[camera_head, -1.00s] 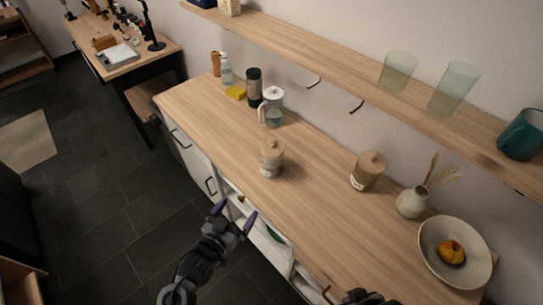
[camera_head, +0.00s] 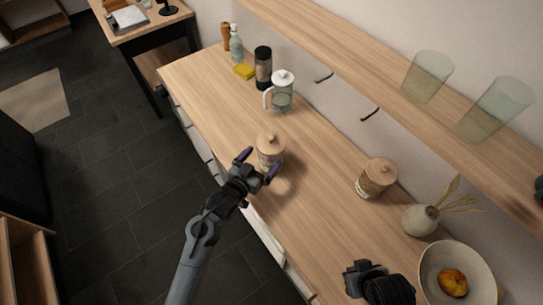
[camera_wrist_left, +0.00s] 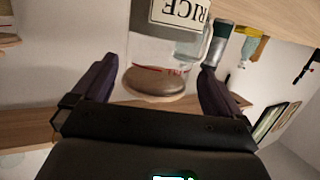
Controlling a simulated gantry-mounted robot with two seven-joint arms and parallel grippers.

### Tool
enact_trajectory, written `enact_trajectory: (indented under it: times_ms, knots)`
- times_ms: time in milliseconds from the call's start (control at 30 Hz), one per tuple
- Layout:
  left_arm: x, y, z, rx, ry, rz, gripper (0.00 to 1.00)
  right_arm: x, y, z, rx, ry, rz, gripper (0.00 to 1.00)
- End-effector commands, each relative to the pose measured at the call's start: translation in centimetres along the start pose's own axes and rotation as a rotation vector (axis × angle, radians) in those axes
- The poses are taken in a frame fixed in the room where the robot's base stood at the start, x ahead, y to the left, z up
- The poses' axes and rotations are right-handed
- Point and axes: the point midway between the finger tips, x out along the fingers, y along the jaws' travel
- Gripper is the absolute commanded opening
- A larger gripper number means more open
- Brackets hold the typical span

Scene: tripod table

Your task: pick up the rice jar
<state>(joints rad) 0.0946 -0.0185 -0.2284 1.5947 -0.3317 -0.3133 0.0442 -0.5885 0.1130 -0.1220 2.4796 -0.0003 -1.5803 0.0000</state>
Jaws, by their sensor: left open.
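The rice jar (camera_head: 270,146), a clear jar with a round wooden lid, stands upright on the wooden counter (camera_head: 315,190). The left wrist view shows it (camera_wrist_left: 155,82) upside down, with a white label reading RICE. In the wrist view the jar appears between the two fingers (camera_wrist_left: 157,72), with no clear contact. My right gripper (camera_head: 362,277) shows only as a dark shape at the bottom; its jaws are unclear.
A second wooden-lidded jar (camera_head: 376,178), vase (camera_head: 420,220) and fruit bowl (camera_head: 440,263) are to the right. A wall shelf (camera_head: 345,62) overhangs the back.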

Motion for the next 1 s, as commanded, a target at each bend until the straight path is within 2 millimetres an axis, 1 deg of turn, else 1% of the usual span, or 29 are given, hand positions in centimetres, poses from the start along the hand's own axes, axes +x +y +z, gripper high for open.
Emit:
enact_trajectory:
  times_ms: [233,433,600,900,967,1000]
  knots:
    - [1.4,0.1,-0.1,0.000,0.001,0.000,1.00,0.1,0.1,-0.2,0.001,0.007,0.002,0.00]
    - [4.1,0.2,-0.3,0.000,0.002,0.001,1.00,0.5,0.2,-0.1,-0.002,0.007,0.005,0.00]
    - [5.5,0.1,-0.3,0.001,0.000,0.000,1.00,0.7,0.4,-0.1,-0.009,0.007,0.011,0.00]
    - [5.8,0.1,-0.3,0.001,0.000,0.000,1.00,0.6,0.4,-0.1,-0.010,0.007,0.012,0.00]
    - [5.8,0.1,-0.3,0.001,0.000,0.000,0.91,0.6,0.4,-0.1,-0.009,0.008,0.012,0.00]
    - [5.8,0.1,-0.3,0.001,0.000,0.000,0.85,0.6,0.4,-0.1,-0.008,0.008,0.011,0.00]
